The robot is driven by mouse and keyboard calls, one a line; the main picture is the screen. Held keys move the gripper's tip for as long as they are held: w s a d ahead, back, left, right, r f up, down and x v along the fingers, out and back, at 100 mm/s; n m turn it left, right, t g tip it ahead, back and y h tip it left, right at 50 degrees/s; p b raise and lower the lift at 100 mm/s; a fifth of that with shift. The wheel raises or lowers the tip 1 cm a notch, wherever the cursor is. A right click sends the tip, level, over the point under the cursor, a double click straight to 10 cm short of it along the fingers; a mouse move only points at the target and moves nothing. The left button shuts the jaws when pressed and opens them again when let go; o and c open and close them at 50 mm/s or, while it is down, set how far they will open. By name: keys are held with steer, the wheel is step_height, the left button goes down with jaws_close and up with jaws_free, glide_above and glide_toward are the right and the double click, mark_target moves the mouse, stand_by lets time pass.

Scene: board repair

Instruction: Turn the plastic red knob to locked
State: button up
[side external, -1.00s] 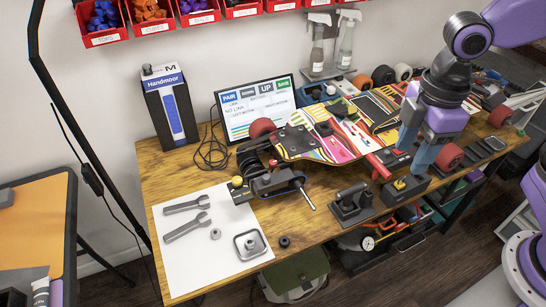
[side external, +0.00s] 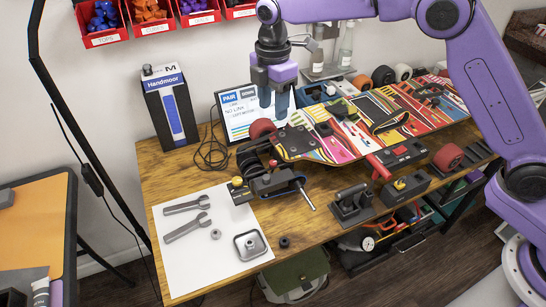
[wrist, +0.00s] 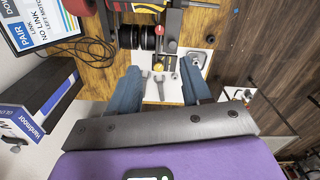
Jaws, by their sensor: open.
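My gripper (side external: 273,103) is high above the board's left end, in front of the screen, well to the left of the red part. In the wrist view my gripper (wrist: 160,75) is open, with nothing between its two blue fingers. A small red spot (wrist: 210,39) shows beyond the fingers there; I cannot tell whether it is the same part.
A screen (side external: 236,120) and a Handmoor box (side external: 170,110) stand at the back left. A white sheet (side external: 185,255) holds wrenches and a small metal tray (side external: 250,245). A black clamp-like device (side external: 352,205) and a box with a yellow part (side external: 405,186) line the front edge.

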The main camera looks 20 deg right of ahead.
mark_target(273, 162)
step_height(273, 162, down, 17)
steer(key=shift+f, duration=0.2)
stand_by(0.4)
jaws_close()
